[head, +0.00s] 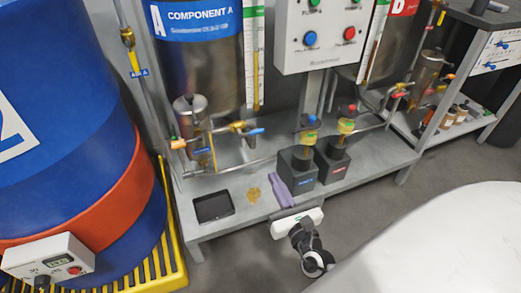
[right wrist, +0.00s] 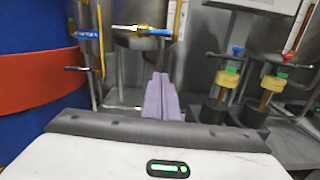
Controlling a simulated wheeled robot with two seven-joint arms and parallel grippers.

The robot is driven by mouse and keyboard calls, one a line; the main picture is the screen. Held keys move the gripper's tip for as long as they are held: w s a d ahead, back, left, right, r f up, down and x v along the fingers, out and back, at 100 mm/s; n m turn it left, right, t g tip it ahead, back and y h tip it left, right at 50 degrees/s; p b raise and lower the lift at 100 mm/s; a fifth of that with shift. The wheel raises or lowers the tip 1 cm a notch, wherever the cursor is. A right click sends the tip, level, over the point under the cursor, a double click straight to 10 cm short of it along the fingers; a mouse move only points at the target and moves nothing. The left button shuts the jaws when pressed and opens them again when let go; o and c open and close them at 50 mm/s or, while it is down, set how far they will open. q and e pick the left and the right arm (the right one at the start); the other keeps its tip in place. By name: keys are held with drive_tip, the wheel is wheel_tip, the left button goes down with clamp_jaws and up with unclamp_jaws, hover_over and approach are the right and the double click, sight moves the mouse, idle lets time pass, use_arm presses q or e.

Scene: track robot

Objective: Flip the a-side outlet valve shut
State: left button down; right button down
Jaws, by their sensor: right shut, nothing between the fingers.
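The a-side tank (head: 205,70) carries a blue "COMPONENT A" label. Below it, a brass valve with a blue lever (head: 250,131) sits on the outlet pipe. My right gripper (head: 275,178) has purple fingers pressed together, empty, over the front of the bench. In the right wrist view the fingertips (right wrist: 160,78) are below the lever in the picture and apart from it. My left gripper is not in view.
Two black pumps (head: 298,170) with yellow fittings stand right of my fingers. A black tray (head: 213,206) and a tan spill (head: 254,195) lie on the bench (head: 225,228). A blue drum (head: 70,100) stands at left. A control box (head: 318,38) hangs above.

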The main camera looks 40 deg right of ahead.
sight(253, 133)
drive_tip(key=shift+w+a+r+n, duration=0.1)
drive_tip(key=shift+n, duration=0.4)
drive_tip(key=w+d+r, duration=0.2)
drive_tip(key=w+r, duration=0.2)
drive_tip(key=w, duration=0.6)
drive_tip(key=shift+w+d+r, duration=0.2)
drive_tip(key=shift+w+d, duration=0.05)
